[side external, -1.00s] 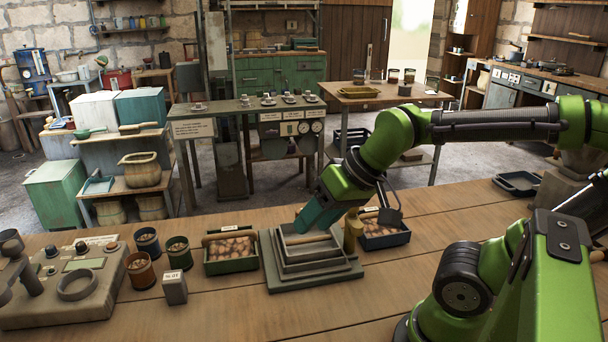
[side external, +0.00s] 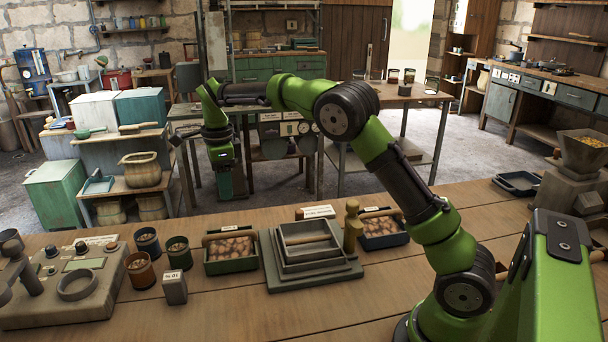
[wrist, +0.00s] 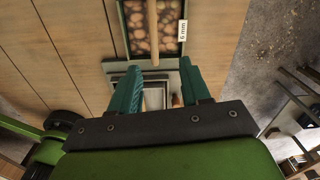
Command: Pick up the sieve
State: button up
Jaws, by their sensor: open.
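A stack of square grey frames with a wooden bar across it, which looks like the sieve (side external: 308,256), sits on a grey stepped base (side external: 318,279) on the bench. Part of the stack also shows between my fingers in the wrist view (wrist: 154,98); the rest is hidden behind my gripper. My gripper (side external: 232,192) points down, up and to the left of the stack in the side view, apart from it. In the wrist view its two teal fingers (wrist: 160,68) are spread with nothing between their tips.
A green tray of brown lumps with a wooden handle (side external: 230,262) stands left of the stack. It shows ahead of my fingers in the wrist view (wrist: 140,28). A yellow peg-shaped piece (side external: 352,228) and a blue tray (side external: 385,241) stand right.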

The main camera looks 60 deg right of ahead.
aim_at(228, 233)
jog(key=shift+m, duration=0.8)
jog(key=f, duration=1.1)
jog(key=shift+s+a+f, duration=0.15)
jog(key=shift+s, duration=0.1)
jog(key=shift+a+f, duration=0.2)
jog(key=shift+f, duration=1.15)
jog(key=shift+a+f, duration=0.15)
jog(key=shift+f, duration=1.2)
jog(key=shift+c, duration=0.3)
jog(key=shift+w+r, duration=0.1)
grip_shut()
